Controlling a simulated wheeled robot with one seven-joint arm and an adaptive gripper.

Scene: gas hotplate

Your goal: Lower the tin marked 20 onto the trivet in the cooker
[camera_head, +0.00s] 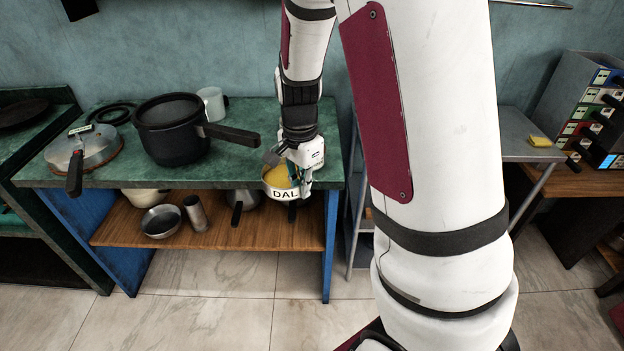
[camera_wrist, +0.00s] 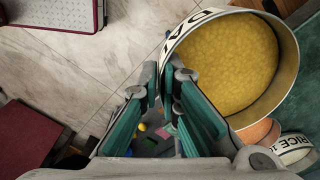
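The tin lettered DAL (camera_head: 284,193) with yellow contents is at the counter's front edge in the head view. No 20 is readable on it. In the wrist view the tin (camera_wrist: 290,85) fills the upper right. My gripper (camera_wrist: 165,78) has its fingers on either side of the tin's wall, one inside and one outside, and looks shut on it; it also shows in the head view (camera_head: 292,172). The black cooker (camera_head: 172,140) stands open on the counter, handle pointing right. Its inside is dark and I cannot make out the trivet.
A lid (camera_head: 90,150) with a black handle lies left of the cooker on the green counter (camera_head: 240,172). A white mug (camera_head: 212,103) stands behind. A tin lettered RICE 10 (camera_wrist: 293,148) shows beside the DAL tin. Pans and a steel cup (camera_head: 195,213) are on the shelf below.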

